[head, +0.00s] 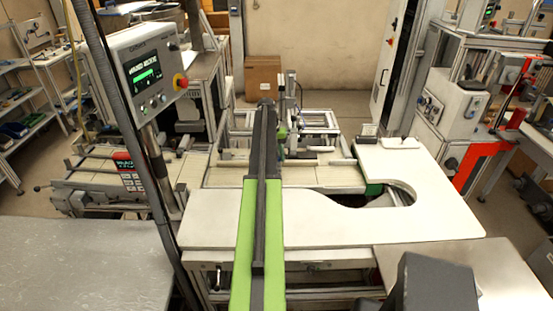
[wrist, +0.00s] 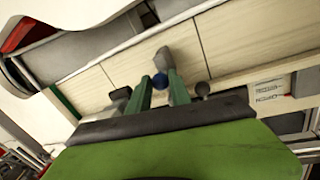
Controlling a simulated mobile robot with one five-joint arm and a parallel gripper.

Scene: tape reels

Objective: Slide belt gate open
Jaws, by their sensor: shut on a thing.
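The two green fingers of my gripper (wrist: 160,86) reach over the cream belt in the wrist view. A grey upright block (wrist: 181,60) stands just beyond the knob. I cannot tell how much of the gate this block forms. The belt (wrist: 222,38) runs past as pale panels with thin seams.
A dark block (wrist: 119,97) and a dark round knob (wrist: 202,88) sit close on either side of the fingers. A white table with a curved cut-out (head: 335,222) lies in front of the belt. A control panel (head: 147,72) stands left; a cardboard box (head: 262,75) is behind.

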